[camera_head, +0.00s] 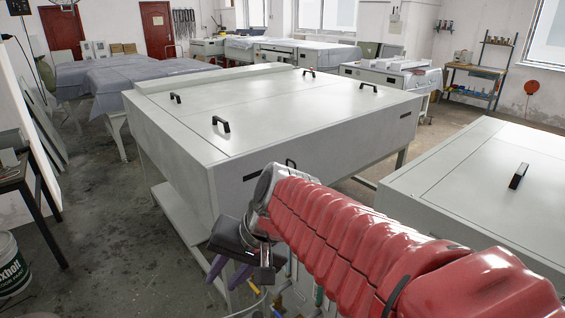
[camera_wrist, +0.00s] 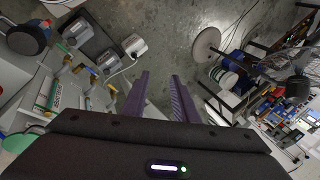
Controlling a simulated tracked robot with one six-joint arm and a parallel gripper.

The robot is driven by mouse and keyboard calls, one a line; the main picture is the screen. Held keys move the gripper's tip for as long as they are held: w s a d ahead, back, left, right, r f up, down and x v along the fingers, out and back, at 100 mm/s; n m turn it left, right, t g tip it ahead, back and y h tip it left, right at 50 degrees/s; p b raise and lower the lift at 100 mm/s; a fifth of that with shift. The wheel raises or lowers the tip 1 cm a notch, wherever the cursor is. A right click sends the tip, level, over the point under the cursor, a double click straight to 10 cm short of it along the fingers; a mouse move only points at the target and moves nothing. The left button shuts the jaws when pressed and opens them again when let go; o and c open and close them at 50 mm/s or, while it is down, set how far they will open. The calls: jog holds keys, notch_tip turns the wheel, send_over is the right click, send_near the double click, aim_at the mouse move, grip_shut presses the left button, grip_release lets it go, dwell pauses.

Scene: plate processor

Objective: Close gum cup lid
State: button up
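I cannot pick out a gum cup or its lid for sure in either view. My gripper (camera_head: 221,284) hangs low at the front of the large grey plate processor (camera_head: 190,160) in the head view, with its purple fingers pointing down. In the wrist view my gripper (camera_wrist: 159,76) shows two purple fingers apart, with only floor visible between them. It is open and empty. A dark round object with a blue edge (camera_wrist: 28,38) is at the upper left of the wrist view; I cannot tell what it is.
Grey boxes (camera_wrist: 101,48), brass fittings and hoses lie left of the fingers in the wrist view. A round grey disc (camera_wrist: 206,45) and a cluttered table are to the right. A second grey machine (camera_head: 500,180) stands right in the head view. A white bucket (camera_head: 12,265) stands left.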

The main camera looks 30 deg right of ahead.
jog(key=w+d+m+t+y, duration=0.1)
jog(key=w+d+m+y, duration=0.15)
jog(key=w, duration=0.25)
jog(key=w+d+m+t+y, duration=0.1)
jog(key=w+m, duration=0.3)
jog(key=w, duration=0.2)
jog(key=m+t+h, duration=0.5)
jog(key=m+t, duration=0.6)
jog(key=m, duration=0.8)
send_near(292, 161)
jog(key=s+d, duration=0.1)
jog(key=s, duration=0.2)
jog(key=shift+s+f, duration=0.15)
jog(key=shift+f, duration=0.3)
jog(key=w, duration=0.4)
jog(key=w+a, duration=0.1)
jog(key=w, duration=0.4)
jog(key=w+a, duration=0.1)
jog(key=w, duration=0.3)
jog(key=shift+w, duration=0.35)
grip_shut()
